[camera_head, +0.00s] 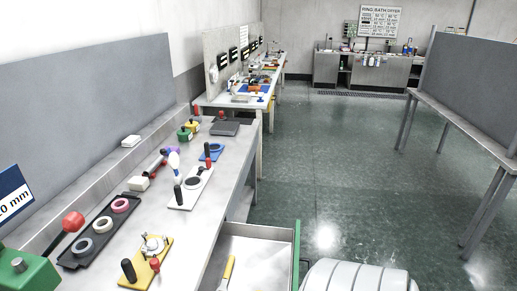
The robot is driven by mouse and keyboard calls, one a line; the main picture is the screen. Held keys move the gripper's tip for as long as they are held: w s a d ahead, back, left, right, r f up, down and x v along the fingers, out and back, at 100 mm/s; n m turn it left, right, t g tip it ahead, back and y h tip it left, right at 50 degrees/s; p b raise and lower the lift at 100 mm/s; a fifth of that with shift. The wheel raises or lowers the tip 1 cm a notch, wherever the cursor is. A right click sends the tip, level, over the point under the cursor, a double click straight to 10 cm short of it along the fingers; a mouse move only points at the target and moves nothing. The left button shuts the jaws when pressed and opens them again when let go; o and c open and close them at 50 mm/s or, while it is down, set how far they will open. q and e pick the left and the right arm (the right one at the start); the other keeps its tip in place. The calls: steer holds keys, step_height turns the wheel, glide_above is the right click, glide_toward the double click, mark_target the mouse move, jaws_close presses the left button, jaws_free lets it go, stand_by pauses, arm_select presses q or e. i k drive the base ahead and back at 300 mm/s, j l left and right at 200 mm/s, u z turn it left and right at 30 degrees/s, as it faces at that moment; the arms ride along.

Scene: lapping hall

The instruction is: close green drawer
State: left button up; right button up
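The green drawer (297,254) is at the bottom centre, under the right side of the near workbench. It is pulled out to the right, and its green front is seen nearly edge-on. Its pale inside is open to view from above. A tool with a yellow handle (229,268) lies in the drawer, partly cut off by the bottom edge of the picture. Neither of my grippers is in view.
The near workbench (215,221) holds a black tray (71,261) with rings, a yellow plate (134,276), a white plate and other tools. Open green floor (345,170) lies right of the drawer. A second bench with a grey panel (475,85) stands at the right.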

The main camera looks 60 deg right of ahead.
mark_target(267, 257)
steer(key=k+z, duration=0.35)
steer(key=k, duration=0.35)
steer(key=z, duration=1.5)
